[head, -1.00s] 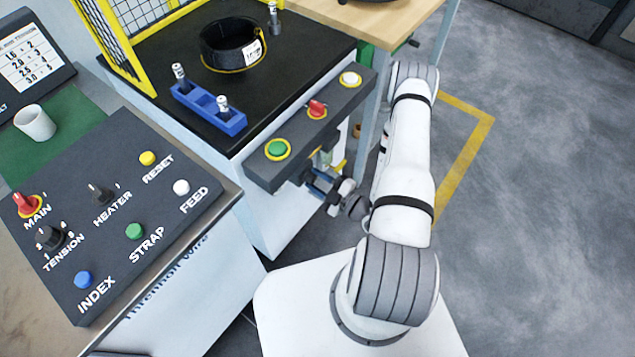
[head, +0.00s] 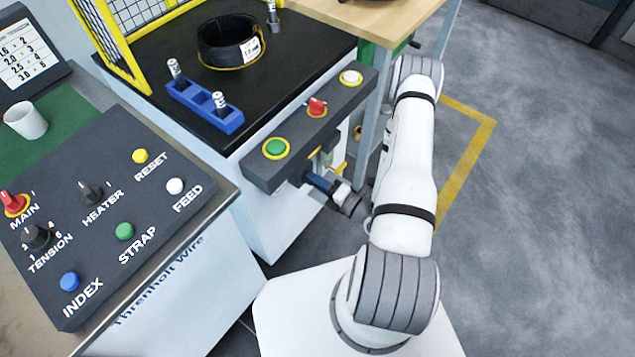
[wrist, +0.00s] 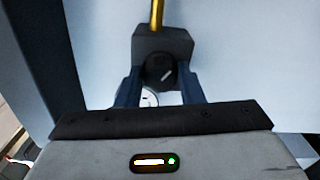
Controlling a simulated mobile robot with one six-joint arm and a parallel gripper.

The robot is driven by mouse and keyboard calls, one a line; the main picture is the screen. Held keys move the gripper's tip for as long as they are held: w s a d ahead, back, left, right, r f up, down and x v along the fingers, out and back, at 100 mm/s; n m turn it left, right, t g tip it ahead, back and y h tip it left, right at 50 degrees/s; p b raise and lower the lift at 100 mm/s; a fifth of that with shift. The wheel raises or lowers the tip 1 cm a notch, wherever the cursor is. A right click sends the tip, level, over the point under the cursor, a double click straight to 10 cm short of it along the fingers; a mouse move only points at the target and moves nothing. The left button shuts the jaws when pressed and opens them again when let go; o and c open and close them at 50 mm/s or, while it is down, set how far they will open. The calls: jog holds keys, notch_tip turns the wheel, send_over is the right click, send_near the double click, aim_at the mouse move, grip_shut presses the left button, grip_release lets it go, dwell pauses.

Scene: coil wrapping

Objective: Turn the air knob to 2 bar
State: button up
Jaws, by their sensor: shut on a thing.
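The air knob (wrist: 159,72) is a round black knob with a pale pointer line, seen in the wrist view below a dark block (wrist: 165,43). The pointer line slants up to the right. My gripper (wrist: 160,88) has its two blue fingers on either side of the knob and is shut on it. A pale round dial, perhaps the gauge (wrist: 150,97), shows partly below the knob; its reading cannot be made out. In the head view my gripper (head: 314,180) is under the front edge of the button bar, and the knob is hidden there.
The button bar (head: 330,120) with green, red and white controls overhangs my gripper. A yellow pipe (wrist: 157,14) rises from the block. A control panel (head: 110,215) stands at the left, and a wooden table (head: 385,18) stands behind my arm. Floor at the right is open.

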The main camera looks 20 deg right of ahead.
jog(key=n+b, duration=1)
jog(key=n, duration=1.4)
jog(key=shift+r+n+b, duration=0.15)
jog(key=shift+n+b, duration=0.15)
jog(key=shift+n, duration=0.1)
jog(key=o, duration=0.9)
jog(key=shift+a, duration=0.1)
jog(key=shift+v, duration=3.9)
